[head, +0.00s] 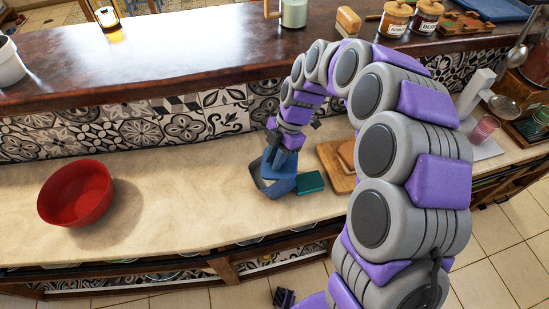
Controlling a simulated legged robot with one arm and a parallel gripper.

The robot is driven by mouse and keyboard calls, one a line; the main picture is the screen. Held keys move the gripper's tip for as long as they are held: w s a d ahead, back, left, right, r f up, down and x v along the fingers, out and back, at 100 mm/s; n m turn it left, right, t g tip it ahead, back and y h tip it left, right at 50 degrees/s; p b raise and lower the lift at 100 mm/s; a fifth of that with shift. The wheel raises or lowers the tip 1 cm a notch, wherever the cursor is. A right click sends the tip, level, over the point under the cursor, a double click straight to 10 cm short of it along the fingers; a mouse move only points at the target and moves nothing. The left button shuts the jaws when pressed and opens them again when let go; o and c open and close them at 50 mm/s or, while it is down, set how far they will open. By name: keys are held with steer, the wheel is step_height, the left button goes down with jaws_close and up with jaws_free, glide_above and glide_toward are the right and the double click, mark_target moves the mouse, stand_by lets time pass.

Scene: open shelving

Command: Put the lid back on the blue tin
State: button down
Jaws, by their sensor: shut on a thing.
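The blue tin (266,189) stands on the pale counter, near its front edge, just right of the picture's middle. Its open side wall shows at the left and front. My gripper (283,151) points down directly above it and is shut on the blue lid (283,168). The lid is over the right part of the tin and hides part of its opening. It looks tilted. I cannot tell whether the lid touches the tin's rim. My fingertips are small and partly hidden by the wrist.
A small teal block (310,182) lies close right of the tin. A wooden board with bread (336,170) is farther right, partly behind my arm. A red bowl (76,194) stands at the left. The counter between bowl and tin is clear. A raised dark ledge (180,55) runs behind.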

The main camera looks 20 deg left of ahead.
mark_target(268, 171)
steer(key=shift+s+d+f, duration=0.1)
steer(key=shift+d+f, duration=0.05)
steer(key=shift+f, duration=0.5)
steer(key=shift+w+f, duration=0.2)
steer(key=shift+w, duration=0.15)
steer(key=shift+s+r, duration=0.1)
steer(key=shift+a+r, duration=0.15)
steer(key=shift+a, duration=0.15)
steer(key=shift+s+a+f+b, duration=0.15)
steer(key=shift+s+f+b, duration=0.2)
steer(key=shift+s, duration=0.3)
steer(key=shift+s+f, duration=0.25)
steer(key=shift+s, duration=0.3)
stand_by(0.6)
steer(key=c, duration=1.1)
jaws_free()
steer(key=shift+c, duration=0.2)
steer(key=shift+o, duration=1.3)
steer(key=shift+w+a, duration=0.1)
